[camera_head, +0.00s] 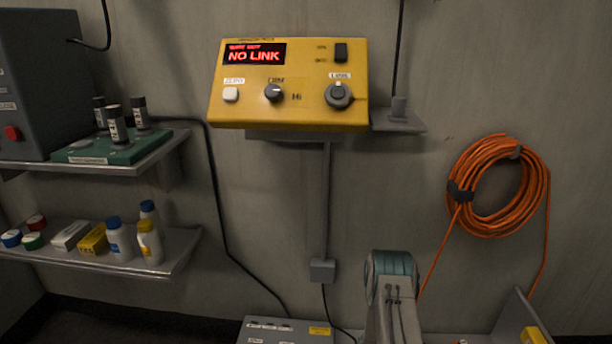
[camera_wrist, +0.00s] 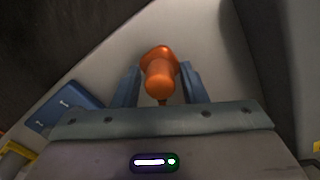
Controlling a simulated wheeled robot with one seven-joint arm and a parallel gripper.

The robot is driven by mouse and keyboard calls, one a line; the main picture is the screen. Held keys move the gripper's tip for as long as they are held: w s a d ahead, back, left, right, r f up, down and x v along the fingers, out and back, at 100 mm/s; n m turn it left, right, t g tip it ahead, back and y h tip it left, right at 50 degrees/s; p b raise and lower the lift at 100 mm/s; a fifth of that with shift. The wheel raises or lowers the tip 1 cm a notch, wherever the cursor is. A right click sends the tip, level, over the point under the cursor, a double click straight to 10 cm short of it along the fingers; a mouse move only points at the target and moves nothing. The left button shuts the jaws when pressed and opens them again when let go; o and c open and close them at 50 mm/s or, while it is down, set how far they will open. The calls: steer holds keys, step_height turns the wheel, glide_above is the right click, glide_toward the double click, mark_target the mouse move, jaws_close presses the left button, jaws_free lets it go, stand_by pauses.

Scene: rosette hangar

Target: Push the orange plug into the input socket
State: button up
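The orange plug (camera_wrist: 160,78) shows in the wrist view, its rounded end toward the camera and a wider orange part beyond. It lies between the two blue-grey fingers of my gripper (camera_wrist: 160,70). The fingertips are close beside the wider part, with a gap beside the nearer body; I cannot tell whether they touch it. In the head view the wrist end of my arm (camera_head: 392,275) is low, right of centre, and hides the fingers and the plug. A yellow instrument (camera_head: 300,115) on the wall reads "NO LINK" and has a round grey socket-like fitting (camera_head: 339,95). I cannot read an input label.
A coiled orange cable (camera_head: 500,185) hangs on the right wall, its strands running down. A grey box (camera_head: 285,331) lies at the bottom centre. Left shelves (camera_head: 185,250) hold bottles and tins. A small ledge (camera_head: 398,122) juts out beside the instrument. A blue block (camera_wrist: 65,108) lies left of my gripper.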

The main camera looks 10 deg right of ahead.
jaws_close()
steer(key=shift+r, duration=0.1)
steer(key=shift+r, duration=0.1)
steer(key=shift+r+p, duration=1.9)
steer(key=shift+r, duration=0.95)
steer(key=shift+w, duration=0.1)
steer(key=w+a+r+n, duration=0.1)
steer(key=w+a, duration=0.2)
steer(key=a, duration=0.1)
steer(key=w+a+r+n, duration=0.1)
steer(key=w+a, duration=0.2)
steer(key=a, duration=0.2)
steer(key=w+a+r, duration=0.2)
steer(key=w+a, duration=0.2)
steer(key=a, duration=0.1)
steer(key=shift+n, duration=0.4)
steer(key=w+a+r+n, duration=0.2)
steer(key=a+r, duration=0.1)
steer(key=a, duration=0.7)
steer(key=w+a+r+n, duration=0.1)
steer(key=w+a+r, duration=0.15)
steer(key=a, duration=0.75)
steer(key=shift+s+a+f, duration=0.15)
steer(key=shift+s+f, duration=0.05)
steer(key=shift+f, duration=1.05)
steer(key=shift+s+a+f, duration=0.1)
steer(key=shift+s+f, duration=0.1)
steer(key=shift+f, duration=1.05)
